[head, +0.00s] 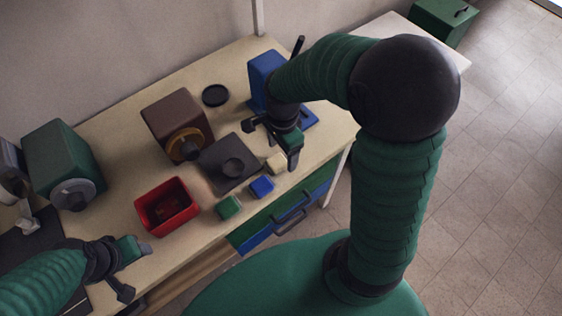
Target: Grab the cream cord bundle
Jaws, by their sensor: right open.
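A small cream block-like item (277,163), which looks like the cream cord bundle, lies on the table near its front edge, at the right corner of a dark square plate. My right gripper (272,145) is open and just behind and above it, with one finger close to its right side. I cannot tell whether they touch. No item shows between the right fingers. My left gripper (138,271) is at the lower left over the table's front edge, with its fingers apart and empty.
The dark plate (222,176) bears a round knob. A blue block (262,187), a green block (229,207) and a red open bin (144,212) lie along the front. A brown box (170,108), a black disc (215,95) and a blue stand (262,67) are behind.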

